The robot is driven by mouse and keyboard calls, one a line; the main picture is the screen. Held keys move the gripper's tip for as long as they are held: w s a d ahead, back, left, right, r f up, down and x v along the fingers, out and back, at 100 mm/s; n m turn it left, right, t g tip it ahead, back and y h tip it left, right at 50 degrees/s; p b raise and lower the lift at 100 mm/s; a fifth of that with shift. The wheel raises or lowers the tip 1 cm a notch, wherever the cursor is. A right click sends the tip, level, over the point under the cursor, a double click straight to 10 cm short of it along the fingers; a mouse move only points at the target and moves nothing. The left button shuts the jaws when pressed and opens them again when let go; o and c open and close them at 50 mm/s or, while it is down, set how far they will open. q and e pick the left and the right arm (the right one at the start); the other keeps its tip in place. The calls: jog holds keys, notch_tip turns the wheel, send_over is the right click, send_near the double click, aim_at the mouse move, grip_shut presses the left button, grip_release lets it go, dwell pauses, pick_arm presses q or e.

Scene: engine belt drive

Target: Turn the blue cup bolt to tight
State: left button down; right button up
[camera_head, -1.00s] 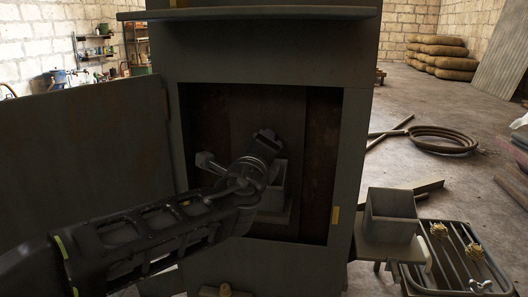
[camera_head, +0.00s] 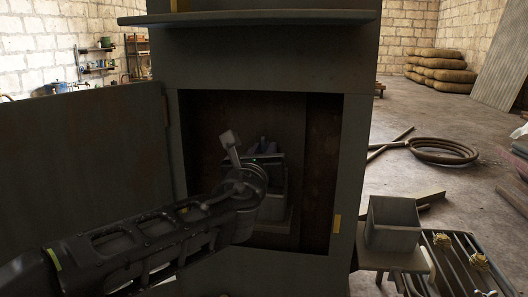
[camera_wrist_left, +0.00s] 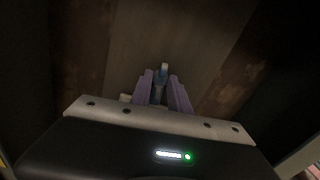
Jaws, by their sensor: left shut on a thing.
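My left arm reaches from the left into the open cabinet. In the head view its gripper (camera_head: 264,147) is inside the dark opening, above a grey box-shaped part, and its fingertips are small and dim. In the left wrist view the two purple-grey fingers (camera_wrist_left: 161,80) are closed on a small blue piece, which looks like the blue cup bolt (camera_wrist_left: 161,73). A pale tip shows at its top. The fingers hide most of the bolt, and how tight it sits cannot be told. My right gripper is in neither view.
The cabinet (camera_head: 260,55) has its door (camera_head: 80,165) swung open at the left. The opening's side walls stand close around my wrist. The grey box-shaped part (camera_head: 273,208) sits low inside. An open grey box (camera_head: 392,228) stands outside at the right, beside a grate (camera_head: 465,262).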

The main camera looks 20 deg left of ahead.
pick_arm(q)
jog(key=shift+m, duration=0.7)
jog(key=c, duration=1.3)
grip_release()
jog(key=shift+o, duration=0.2)
jog(key=v, duration=0.7)
jog(key=shift+s, duration=0.35)
jog(key=shift+d, duration=0.1)
